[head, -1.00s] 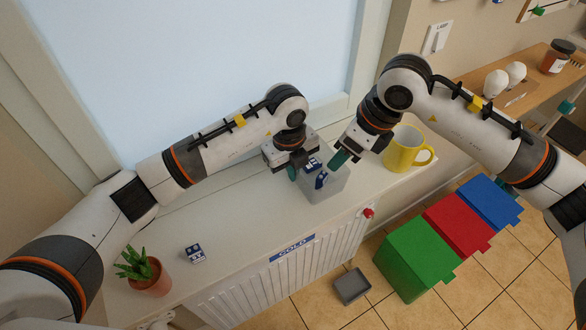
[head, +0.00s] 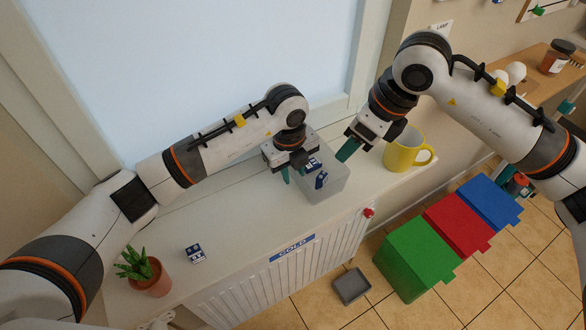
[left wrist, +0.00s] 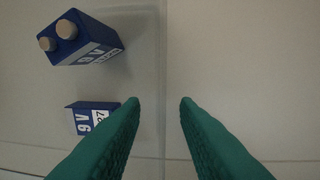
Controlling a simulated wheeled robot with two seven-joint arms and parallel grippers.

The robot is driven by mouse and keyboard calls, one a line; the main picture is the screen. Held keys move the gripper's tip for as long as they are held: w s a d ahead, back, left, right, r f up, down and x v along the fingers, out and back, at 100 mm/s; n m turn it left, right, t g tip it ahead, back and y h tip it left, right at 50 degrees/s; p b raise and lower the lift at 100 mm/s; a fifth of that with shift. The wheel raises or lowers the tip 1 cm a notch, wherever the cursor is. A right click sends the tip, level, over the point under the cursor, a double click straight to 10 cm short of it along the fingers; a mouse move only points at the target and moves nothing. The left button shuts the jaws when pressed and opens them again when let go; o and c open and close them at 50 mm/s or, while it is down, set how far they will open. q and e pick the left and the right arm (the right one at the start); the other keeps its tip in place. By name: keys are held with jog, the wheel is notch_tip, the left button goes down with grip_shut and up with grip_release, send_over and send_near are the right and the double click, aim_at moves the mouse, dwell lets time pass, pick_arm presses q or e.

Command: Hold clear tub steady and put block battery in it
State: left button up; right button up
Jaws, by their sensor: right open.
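The clear tub (head: 336,183) stands on the white sill. Two blue-and-white block batteries are inside: one at the back (head: 314,163) and one nearer the front (head: 321,181). Both also show in the left wrist view, one with two round terminals (left wrist: 85,40) and one partly behind a finger (left wrist: 92,117). A third block battery (head: 194,253) lies on the sill at left. My left gripper (head: 290,176) is at the tub's left wall; in the left wrist view its fingers (left wrist: 160,102) stand apart either side of the wall's edge. My right gripper (head: 350,148) is open and empty above the tub's back right.
A yellow mug (head: 406,150) stands right of the tub. A potted plant (head: 146,272) is at the sill's left end. A radiator (head: 290,270) with a red knob (head: 368,212) is below the sill's front edge. Green, red and blue bins and a grey tray (head: 351,286) are on the floor.

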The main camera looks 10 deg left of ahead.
pick_arm(q)
notch_tip(320, 180, up, 12)
jog(key=shift+s+a, duration=0.25)
jog(key=shift+a, duration=0.1)
